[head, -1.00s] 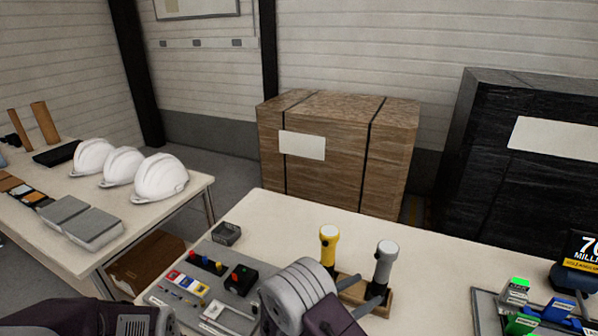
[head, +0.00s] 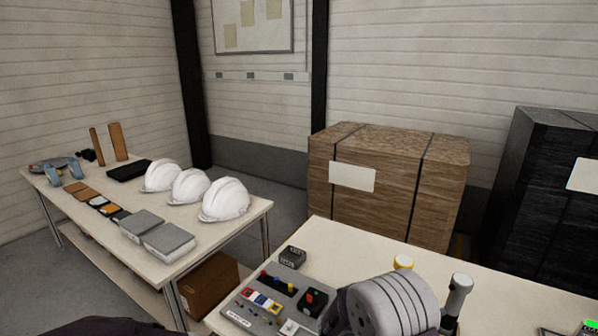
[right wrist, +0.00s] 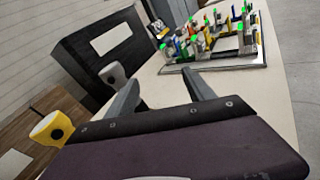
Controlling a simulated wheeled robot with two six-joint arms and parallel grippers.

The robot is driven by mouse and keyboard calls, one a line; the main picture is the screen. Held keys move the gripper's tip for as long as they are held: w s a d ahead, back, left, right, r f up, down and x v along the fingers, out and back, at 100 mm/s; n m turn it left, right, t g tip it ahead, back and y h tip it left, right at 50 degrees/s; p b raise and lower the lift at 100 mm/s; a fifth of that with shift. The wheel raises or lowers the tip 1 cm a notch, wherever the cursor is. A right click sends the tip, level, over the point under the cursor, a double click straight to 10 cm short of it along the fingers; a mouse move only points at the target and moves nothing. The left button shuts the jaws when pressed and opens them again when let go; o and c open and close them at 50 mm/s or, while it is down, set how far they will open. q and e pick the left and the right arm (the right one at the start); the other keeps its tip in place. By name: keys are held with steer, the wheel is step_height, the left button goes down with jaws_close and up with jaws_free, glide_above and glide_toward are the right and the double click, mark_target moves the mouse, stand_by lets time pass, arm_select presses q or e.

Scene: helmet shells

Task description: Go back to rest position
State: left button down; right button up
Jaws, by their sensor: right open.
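My right gripper (right wrist: 165,92) shows in the right wrist view with its two grey fingers spread apart and nothing between them. It is over the near table, beside a yellow-topped handle (right wrist: 52,128) and a grey-topped handle (right wrist: 113,74). In the head view my right arm's ribbed grey part covers most of the handles; the yellow top (head: 403,262) and grey top (head: 461,281) show behind it. My left gripper is not in the head view; only a dark piece of my arm shows at the bottom left. Three white helmet shells (head: 190,186) stand in a row on the left table.
The left table (head: 262,206) also holds grey boxes (head: 168,240), a black tray and cups. The near table (head: 345,240) carries a control panel (head: 262,300) and a small dark box. A tray of coloured parts (right wrist: 215,67) lies beyond my right gripper. Large crates stand behind.

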steer(key=s+d+m+g+y+p, duration=0.1)
steer(key=s+m+g+y+p, duration=0.35)
steer(key=s, duration=0.85)
steer(key=w+a+f+m+t+y, duration=0.1)
steer(key=a+f+m+t+y, duration=0.1)
steer(key=a+m+y, duration=0.4)
steer(key=w+a+f+m+t+y+b, duration=0.1)
steer(key=a+f+m+t+y, duration=0.1)
steer(key=a+m+y, duration=0.4)
steer(key=shift+a+f, duration=0.9)
steer(key=shift+a, duration=0.35)
steer(key=shift+s+t, duration=0.1)
steer(key=shift+t, duration=0.15)
